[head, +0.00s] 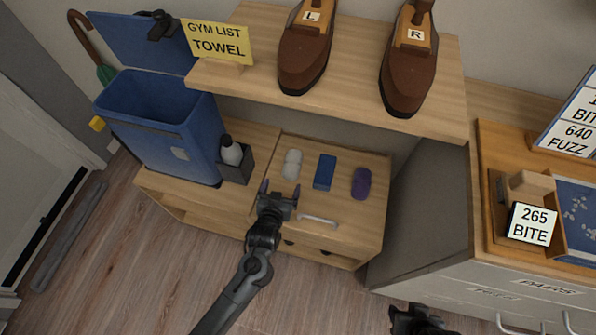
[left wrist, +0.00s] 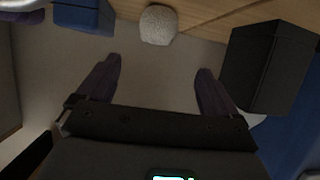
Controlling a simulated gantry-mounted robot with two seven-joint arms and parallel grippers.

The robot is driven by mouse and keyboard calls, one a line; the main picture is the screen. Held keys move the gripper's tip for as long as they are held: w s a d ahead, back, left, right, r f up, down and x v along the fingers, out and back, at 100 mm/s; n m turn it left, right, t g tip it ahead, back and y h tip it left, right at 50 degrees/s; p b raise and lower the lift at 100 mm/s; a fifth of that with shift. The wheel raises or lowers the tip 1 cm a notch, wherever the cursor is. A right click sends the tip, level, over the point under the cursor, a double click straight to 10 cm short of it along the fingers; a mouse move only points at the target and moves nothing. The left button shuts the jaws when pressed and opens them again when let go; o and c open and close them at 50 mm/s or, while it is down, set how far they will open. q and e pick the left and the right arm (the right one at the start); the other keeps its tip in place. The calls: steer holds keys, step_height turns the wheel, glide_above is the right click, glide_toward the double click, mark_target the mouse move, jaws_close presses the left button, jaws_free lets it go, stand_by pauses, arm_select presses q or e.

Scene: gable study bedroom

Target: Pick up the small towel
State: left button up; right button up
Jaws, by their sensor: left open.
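A small white, fuzzy-looking roll (head: 292,164), which looks like the small towel, lies on the low wooden cabinet. In the left wrist view the white roll (left wrist: 158,24) sits at the top middle, ahead of the fingertips and roughly centred between them. My left gripper (head: 281,188) is open and empty, just on the near side of the roll and apart from it; its two fingers also show in the left wrist view (left wrist: 158,74). Part of my right gripper (head: 418,320) shows at the bottom edge of the head view, too dark and cut off to read.
Right of the roll lie a blue block (head: 324,172) and a purple rounded item (head: 361,183). Left are a dark box with a bottle (head: 237,165) and a blue open-lidded bin (head: 165,125). A shelf (head: 345,85) with brown shoes and a yellow towel sign (head: 218,42) overhangs behind.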

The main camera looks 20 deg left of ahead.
mark_target(291, 165)
arm_select(q)
steer(key=shift+w+d+f, duration=0.1)
steer(key=shift+w+f, duration=0.15)
steer(key=shift+f, duration=0.15)
steer(key=shift+w+f+b, duration=0.15)
steer(key=shift+w+b, duration=0.2)
steer(key=shift+b, duration=0.1)
steer(key=b+x, duration=0.1)
steer(key=x, duration=0.4)
steer(key=shift+w, duration=0.1)
steer(key=shift+d+r+b+x, duration=0.2)
steer(key=shift+b+x, duration=0.3)
steer(key=shift+x, duration=0.75)
steer(key=shift+d+r+b+x, duration=0.15)
steer(key=shift+b+x, duration=0.3)
steer(key=shift+x, duration=0.8)
steer(key=shift+w+a, duration=0.15)
steer(key=shift+a, duration=0.1)
arm_select(e)
step_height(291, 165, down, 5)
steer(key=shift+r, duration=0.2)
arm_select(q)
steer(key=c, duration=1.1)
arm_select(e)
steer(key=shift+d, duration=0.1)
arm_select(q)
steer(key=shift+r, duration=0.2)
arm_select(e)
steer(key=shift+r, duration=0.15)
